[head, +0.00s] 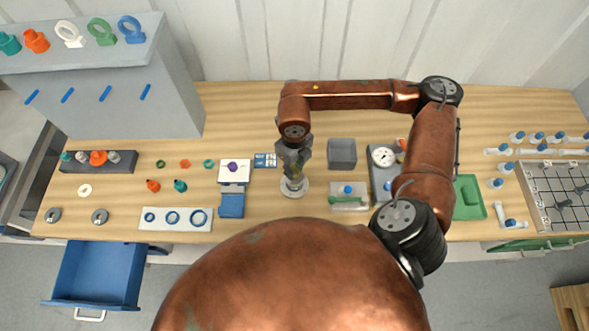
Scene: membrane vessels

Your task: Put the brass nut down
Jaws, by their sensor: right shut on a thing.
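My right gripper (293,170) points down over the worktop, in the middle of the table. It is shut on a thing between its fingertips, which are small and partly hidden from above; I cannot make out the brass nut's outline. A round pale grey base (294,190) stands directly under the fingertips; whether the held thing touches it I cannot tell. My left gripper is not in view.
Left of the gripper are a white box (234,171) and a blue block (231,206). A blue drawer (97,272) stands open at the front left.

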